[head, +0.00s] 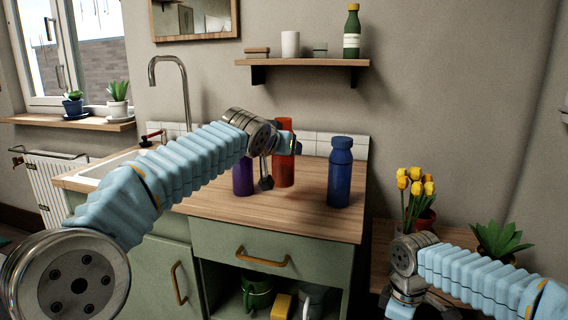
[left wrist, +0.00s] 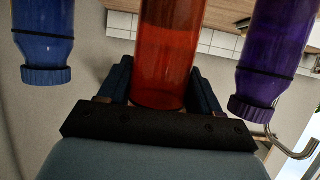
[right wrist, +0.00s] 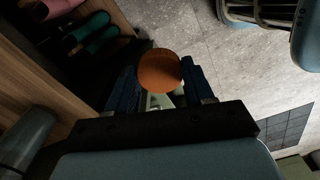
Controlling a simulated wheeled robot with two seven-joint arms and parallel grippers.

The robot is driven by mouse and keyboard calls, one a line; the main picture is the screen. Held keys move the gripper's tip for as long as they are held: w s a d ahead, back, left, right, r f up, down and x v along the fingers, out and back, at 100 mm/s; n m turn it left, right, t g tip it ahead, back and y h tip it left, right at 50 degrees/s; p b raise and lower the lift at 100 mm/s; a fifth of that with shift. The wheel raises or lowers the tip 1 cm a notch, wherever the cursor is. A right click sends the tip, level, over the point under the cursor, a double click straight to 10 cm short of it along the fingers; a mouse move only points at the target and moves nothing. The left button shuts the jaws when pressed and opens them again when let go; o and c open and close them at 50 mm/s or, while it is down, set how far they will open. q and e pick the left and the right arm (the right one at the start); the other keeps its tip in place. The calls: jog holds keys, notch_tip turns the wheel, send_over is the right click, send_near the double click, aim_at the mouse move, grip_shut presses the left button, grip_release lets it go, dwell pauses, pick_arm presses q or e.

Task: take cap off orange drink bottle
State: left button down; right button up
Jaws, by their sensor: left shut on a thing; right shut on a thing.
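The orange-red bottle (head: 284,172) stands on the wooden counter between a purple bottle (head: 243,178) and a blue bottle (head: 340,172). My left gripper (head: 286,143) is shut on the orange bottle, which also shows between its fingers in the left wrist view (left wrist: 165,50). No cap shows on the visible part of this bottle; the gripper hides some of it. My right gripper (right wrist: 160,92) is shut on a round orange cap (right wrist: 160,71), away from the bottle, low to the right of the counter. In the head view its fingers are hard to make out.
The wooden counter (head: 290,216) has clear room in front of the bottles. A sink tap (head: 183,90) stands at the left. Yellow flowers (head: 415,186) and a green plant (head: 498,238) are at the right. Below is an open shelf holding a green mug (head: 257,292).

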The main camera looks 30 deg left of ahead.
aim_at(284, 163)
pick_arm(q)
jog(key=shift+w+f, duration=0.2)
jog(key=shift+w, duration=0.05)
jog(key=f, duration=0.3)
jog(key=shift+w+a+f, duration=0.2)
jog(key=shift+w+f, duration=0.05)
jog(key=shift+w, duration=0.1)
jog(key=shift+f, duration=0.2)
jog(key=shift+f+b, duration=0.2)
jog(key=shift+b, duration=0.15)
jog(key=shift+c, duration=1)
grip_release()
jog(key=shift+r, duration=0.1)
